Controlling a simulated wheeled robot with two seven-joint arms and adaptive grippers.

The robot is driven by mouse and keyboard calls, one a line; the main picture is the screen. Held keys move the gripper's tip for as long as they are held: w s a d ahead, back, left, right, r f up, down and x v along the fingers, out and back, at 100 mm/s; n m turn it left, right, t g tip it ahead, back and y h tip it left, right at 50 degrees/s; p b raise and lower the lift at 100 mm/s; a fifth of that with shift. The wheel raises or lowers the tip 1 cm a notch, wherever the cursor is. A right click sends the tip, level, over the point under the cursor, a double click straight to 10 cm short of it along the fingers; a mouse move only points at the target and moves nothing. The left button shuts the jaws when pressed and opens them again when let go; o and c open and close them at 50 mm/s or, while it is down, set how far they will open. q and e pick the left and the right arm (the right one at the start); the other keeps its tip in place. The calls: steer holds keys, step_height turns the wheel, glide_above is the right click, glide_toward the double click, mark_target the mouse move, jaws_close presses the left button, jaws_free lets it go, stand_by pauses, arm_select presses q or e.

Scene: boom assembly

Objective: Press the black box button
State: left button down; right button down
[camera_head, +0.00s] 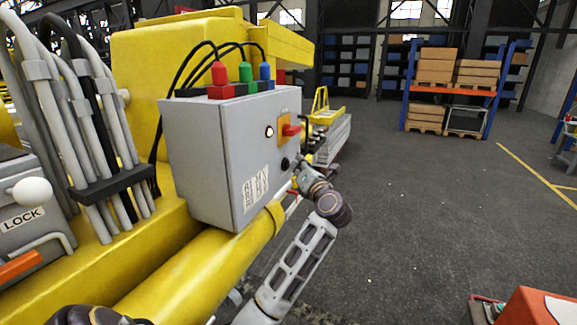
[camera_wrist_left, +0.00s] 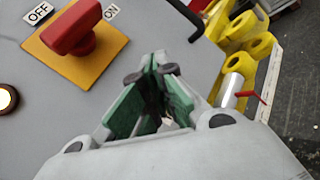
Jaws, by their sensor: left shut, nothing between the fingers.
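The grey control box (camera_head: 215,150) is mounted on the yellow machine. Its right-hand face carries a round black button (camera_head: 285,163), below a red rotary switch (camera_head: 290,130) on an orange plate. My left gripper (camera_head: 298,174) is at that face, shut and empty, with its tips close to the button. Whether they touch it, I cannot tell. In the left wrist view the shut fingertips (camera_wrist_left: 151,72) point at the grey panel, below and right of the red switch (camera_wrist_left: 75,28). The button cannot be made out there. My right gripper is not in view.
A lit lamp (camera_head: 269,131) sits left of the switch. Red, green and blue plugs with black cables (camera_head: 245,75) stand on top of the box. A yellow tube (camera_head: 200,265) runs below it. Open floor (camera_head: 430,220) lies to the right, with a loaded rack (camera_head: 455,90) behind.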

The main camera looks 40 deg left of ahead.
arm_select(q)
steer(key=shift+s+a, duration=0.1)
steer(key=shift+a, duration=0.35)
stand_by(1.1)
steer(key=shift+d, duration=0.15)
steer(key=shift+w+d, duration=0.2)
steer(key=shift+d, duration=0.5)
steer(key=shift+d, duration=0.15)
steer(key=shift+w+d, duration=0.2)
steer(key=shift+d, duration=0.55)
steer(key=shift+w+d, duration=0.2)
steer(key=shift+d, duration=0.6)
steer(key=shift+w+d, duration=0.2)
steer(key=shift+d, duration=0.55)
